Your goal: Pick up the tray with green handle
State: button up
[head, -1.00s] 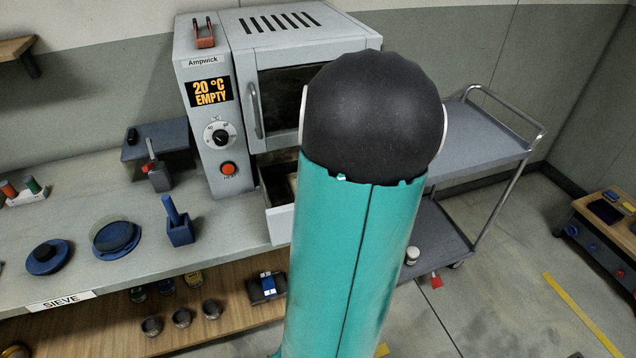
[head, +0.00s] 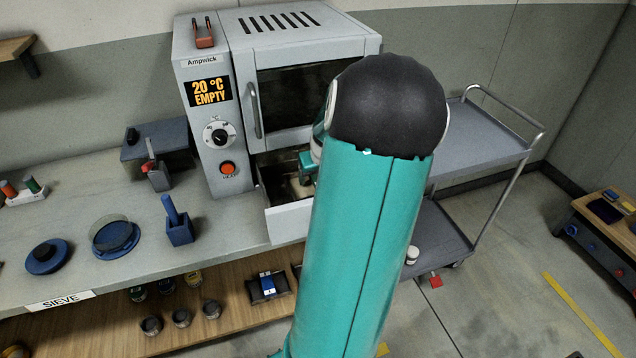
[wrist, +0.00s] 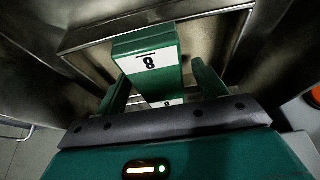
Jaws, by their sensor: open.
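In the wrist view a green block-shaped handle (wrist: 145,45) with a white label bearing an 8 rises between the two green fingers of my gripper (wrist: 160,75). The fingers stand apart, one on each side of the handle; I cannot tell whether either touches it. Behind the handle is a dull metal surface with a raised rim, which looks like the tray (wrist: 203,35). In the head view my arm hides most of my gripper; a small teal part of it (head: 308,164) shows over the open drawer (head: 289,222) under the oven.
The oven (head: 208,150) reads "20 °C EMPTY" and its door is shut. A worktop (head: 75,195) with sieve parts and a blue holder (head: 180,230) lies left of the drawer. A grey cart (head: 475,140) stands at the right.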

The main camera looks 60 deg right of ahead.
jog(key=shift+f, duration=0.1)
jog(key=shift+c, duration=0.2)
jog(key=c, duration=1.2)
jog(key=shift+r, duration=0.2)
jog(key=shift+r, duration=0.3)
notch_tip(320, 180, up, 3)
jog(key=shift+r, duration=0.1)
jog(key=a+r, duration=0.3)
jog(key=a, duration=0.1)
jog(key=s+a+r, duration=0.1)
jog(key=a+r, duration=0.2)
jog(key=a, duration=0.2)
jog(key=s+a+r, duration=0.1)
jog(key=a+r, duration=0.2)
jog(key=a, duration=0.2)
jog(key=shift+r, duration=0.15)
